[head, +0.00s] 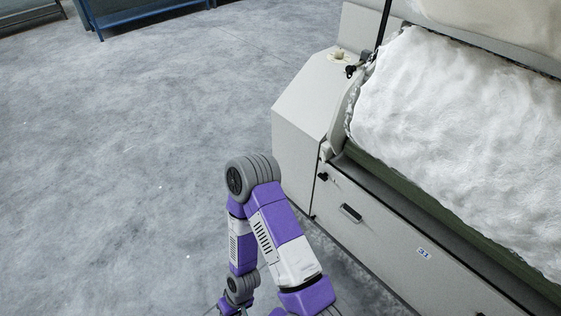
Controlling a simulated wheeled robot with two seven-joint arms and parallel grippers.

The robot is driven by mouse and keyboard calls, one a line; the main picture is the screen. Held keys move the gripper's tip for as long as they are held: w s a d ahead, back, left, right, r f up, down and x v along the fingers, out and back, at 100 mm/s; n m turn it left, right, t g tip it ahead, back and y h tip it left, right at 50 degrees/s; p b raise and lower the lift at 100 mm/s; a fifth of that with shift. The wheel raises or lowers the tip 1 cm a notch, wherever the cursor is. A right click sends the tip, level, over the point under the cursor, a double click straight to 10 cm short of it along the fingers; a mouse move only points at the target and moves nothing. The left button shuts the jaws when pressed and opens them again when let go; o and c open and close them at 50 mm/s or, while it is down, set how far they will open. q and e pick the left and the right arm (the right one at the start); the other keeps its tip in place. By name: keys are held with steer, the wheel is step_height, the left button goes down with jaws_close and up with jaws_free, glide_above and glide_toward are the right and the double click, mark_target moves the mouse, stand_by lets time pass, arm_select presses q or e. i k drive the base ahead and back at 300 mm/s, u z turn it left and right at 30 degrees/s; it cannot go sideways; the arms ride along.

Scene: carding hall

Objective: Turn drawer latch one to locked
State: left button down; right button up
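A small black latch-like knob (323,177) sits at the upper left of the long pale drawer front (385,240) on the machine. A smaller dark fitting (313,217) is lower, at the drawer's left edge. I cannot tell which of them is latch one, nor how either is turned. A dark recessed handle (350,212) and a label reading 31 (424,253) are on the same front. One of my purple and white arms is bent in front of the machine's left end, apart from the knob in the picture. Neither gripper's fingers can be made out.
White fibre (455,110) lies along the machine above a green strip (430,205). A pale end housing (300,110) stands at the left, with a small black lever (351,71) near its top. Grey floor (130,170) is open at left; a blue frame (140,14) stands behind.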

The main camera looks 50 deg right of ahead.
mark_target(324, 176)
steer(key=z, duration=0.25)
steer(key=i, duration=1.8)
steer(key=z, duration=1.7)
steer(key=i, duration=0.85)
steer(key=z, duration=0.8)
